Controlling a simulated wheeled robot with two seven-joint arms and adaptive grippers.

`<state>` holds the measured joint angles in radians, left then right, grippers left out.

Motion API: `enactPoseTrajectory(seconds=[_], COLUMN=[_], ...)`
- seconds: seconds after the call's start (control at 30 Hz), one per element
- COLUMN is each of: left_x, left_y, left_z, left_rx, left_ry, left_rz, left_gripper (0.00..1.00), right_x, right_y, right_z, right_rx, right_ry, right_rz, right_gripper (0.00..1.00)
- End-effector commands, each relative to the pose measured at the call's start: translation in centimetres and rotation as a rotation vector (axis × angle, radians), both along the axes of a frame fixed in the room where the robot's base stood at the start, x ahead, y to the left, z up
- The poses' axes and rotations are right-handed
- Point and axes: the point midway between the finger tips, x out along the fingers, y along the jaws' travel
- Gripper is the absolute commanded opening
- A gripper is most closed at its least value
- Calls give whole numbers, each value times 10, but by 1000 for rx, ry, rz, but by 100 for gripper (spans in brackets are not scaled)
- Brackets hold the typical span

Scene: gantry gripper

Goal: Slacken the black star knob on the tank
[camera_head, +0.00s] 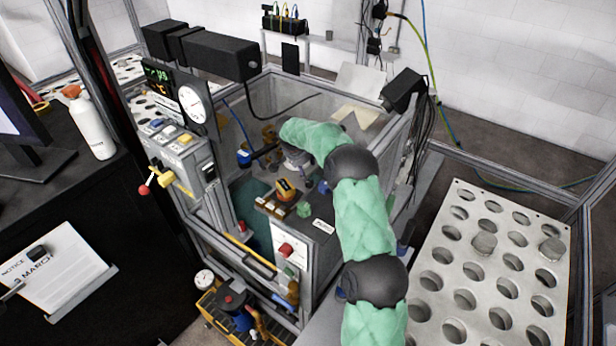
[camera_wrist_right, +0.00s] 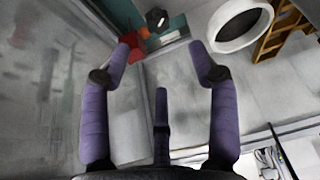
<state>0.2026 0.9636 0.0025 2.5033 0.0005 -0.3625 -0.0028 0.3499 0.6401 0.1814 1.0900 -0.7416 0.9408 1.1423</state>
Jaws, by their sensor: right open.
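The tank (camera_head: 232,112) is a clear-walled, metal-framed enclosure in the middle of the head view. My right arm, in a green sleeve, reaches over its edge. My right gripper (camera_head: 264,152) is inside, small and partly hidden by the arm. In the right wrist view my right gripper (camera_wrist_right: 164,62) has its purple fingers spread, with nothing between them. A small black knob-like part (camera_wrist_right: 156,17) lies beyond the fingertips, apart from them, by a red and teal patch. Whether it is the star knob is unclear. I cannot make out the star knob in the head view. My left gripper is not in view.
A white round ring (camera_wrist_right: 241,22) and a yellow-brown frame (camera_wrist_right: 284,30) are right of the fingers in the wrist view. A control box (camera_head: 172,150) with a red-tipped lever and a round gauge (camera_head: 192,104) stand left of the tank. A perforated plate (camera_head: 478,270) lies right.

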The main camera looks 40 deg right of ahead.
Motion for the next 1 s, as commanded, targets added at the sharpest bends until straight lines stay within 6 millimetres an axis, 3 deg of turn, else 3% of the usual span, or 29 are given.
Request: enactPoseTrajectory(seconds=[0.13, 0.33, 0.8, 1.0], left_x=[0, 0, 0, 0], left_y=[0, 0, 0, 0], left_z=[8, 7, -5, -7], left_rx=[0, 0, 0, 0], left_ry=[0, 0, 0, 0], left_rz=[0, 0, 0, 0], left_gripper=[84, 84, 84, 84], right_x=[6, 7, 13, 15], right_y=[3, 0, -28, -36], right_z=[-2, -11, -82, -99], right_rx=[-10, -17, -15, -16], right_ry=[-2, -4, -3, -6], right_rz=[-135, -191, -188, -188], right_gripper=[61, 61, 61, 61])
